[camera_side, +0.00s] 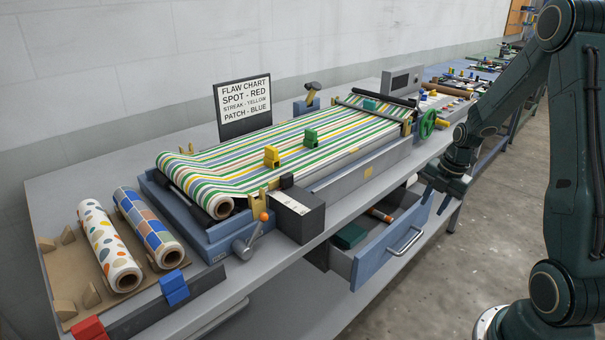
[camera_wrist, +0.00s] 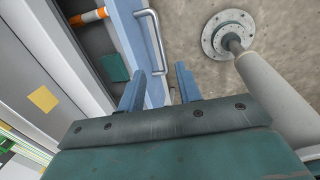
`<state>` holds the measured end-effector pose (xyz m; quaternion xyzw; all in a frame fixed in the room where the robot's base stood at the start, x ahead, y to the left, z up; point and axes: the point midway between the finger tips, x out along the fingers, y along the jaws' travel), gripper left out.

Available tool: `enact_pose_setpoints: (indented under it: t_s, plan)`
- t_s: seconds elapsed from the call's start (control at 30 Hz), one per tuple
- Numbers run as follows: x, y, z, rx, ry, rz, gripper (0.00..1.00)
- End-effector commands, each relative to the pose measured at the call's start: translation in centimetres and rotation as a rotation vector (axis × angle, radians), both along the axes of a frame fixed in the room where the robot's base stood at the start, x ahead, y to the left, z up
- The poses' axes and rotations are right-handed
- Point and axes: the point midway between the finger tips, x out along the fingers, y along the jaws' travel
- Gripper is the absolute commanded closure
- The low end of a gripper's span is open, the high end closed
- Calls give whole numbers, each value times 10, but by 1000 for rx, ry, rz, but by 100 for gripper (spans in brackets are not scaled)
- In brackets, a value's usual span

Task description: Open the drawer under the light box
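The drawer (camera_side: 378,256) under the light box (camera_side: 365,174) stands pulled out, with its blue front well clear of the bench. Its metal bar handle (camera_side: 405,241) is on that front. Inside lie a dark green block (camera_side: 350,235) and an orange and white roll (camera_side: 380,215). My gripper (camera_side: 446,194) is above the far end of the drawer front, apart from the handle in the side view. In the wrist view my gripper (camera_wrist: 160,69) is open and empty, its fingers spread. The handle (camera_wrist: 151,38) shows just beyond the fingertips, its near end in line with the gap.
Striped cloth (camera_side: 300,140) with yellow and green clips covers the light box. A dark box (camera_side: 300,213) and a lever (camera_side: 250,237) are at the bench's front edge. Two patterned rolls (camera_side: 108,245) lie at left. Free floor (camera_side: 480,240) is in front of the drawer.

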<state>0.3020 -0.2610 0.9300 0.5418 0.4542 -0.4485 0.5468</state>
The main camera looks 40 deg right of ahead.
Motion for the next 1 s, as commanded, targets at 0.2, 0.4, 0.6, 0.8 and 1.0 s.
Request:
enact_pose_setpoints:
  t_s: [0.2, 0.4, 0.6, 0.8, 1.0]
  plan:
    - [3, 1, -17, 2, 2, -1, 66]
    - [7, 1, -39, 3, 3, 0, 66]
    - [11, 1, -62, 3, 2, 0, 66]
    - [16, 1, -85, 2, 1, -1, 66]
    - [20, 1, -107, 2, 1, -1, 66]
